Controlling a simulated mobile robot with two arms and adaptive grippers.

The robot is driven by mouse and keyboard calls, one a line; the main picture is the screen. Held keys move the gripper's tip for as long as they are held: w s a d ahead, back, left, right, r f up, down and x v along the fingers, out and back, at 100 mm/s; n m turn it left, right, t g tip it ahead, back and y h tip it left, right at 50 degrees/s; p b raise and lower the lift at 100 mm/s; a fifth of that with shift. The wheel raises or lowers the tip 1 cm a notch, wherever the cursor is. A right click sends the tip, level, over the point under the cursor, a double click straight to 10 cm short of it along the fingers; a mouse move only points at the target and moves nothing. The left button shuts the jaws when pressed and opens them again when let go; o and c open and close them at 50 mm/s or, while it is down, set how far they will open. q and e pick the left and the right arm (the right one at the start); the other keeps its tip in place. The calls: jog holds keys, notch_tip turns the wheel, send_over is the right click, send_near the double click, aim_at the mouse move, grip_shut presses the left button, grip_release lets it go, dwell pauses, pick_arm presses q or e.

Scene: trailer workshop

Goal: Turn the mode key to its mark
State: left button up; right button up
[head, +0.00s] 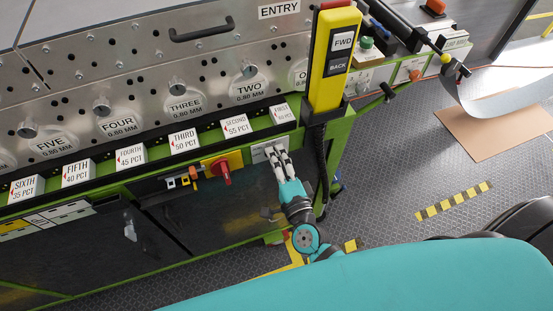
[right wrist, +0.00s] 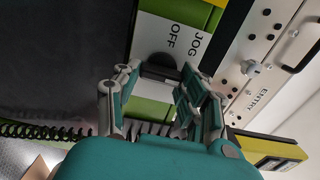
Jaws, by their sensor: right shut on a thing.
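The mode key is a dark knob (right wrist: 160,67) on a light plate (right wrist: 160,36) with the words OFF and JOG, in the right wrist view. My right gripper (right wrist: 162,76) has its fingers on both sides of the knob and is shut on it. In the head view my right gripper (head: 276,158) reaches the small light plate (head: 259,154) on the green machine frame, and its fingers hide the key. I cannot make out a mark or the key's exact angle. My left gripper is not in view.
A red rotary switch (head: 221,171) on a yellow plate sits left of my right gripper. A yellow FWD/BACK pendant (head: 332,65) hangs above it, with a dark coiled cable (head: 320,165) close on its right. Lettered blocks line the machine front. Floor to the right is mostly free.

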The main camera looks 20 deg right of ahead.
dwell(0.3)
jog(key=o, duration=1.2)
jog(key=shift+c, duration=0.2)
jog(key=shift+s, duration=0.1)
jog(key=s, duration=1.2)
jog(key=shift+d, duration=0.25)
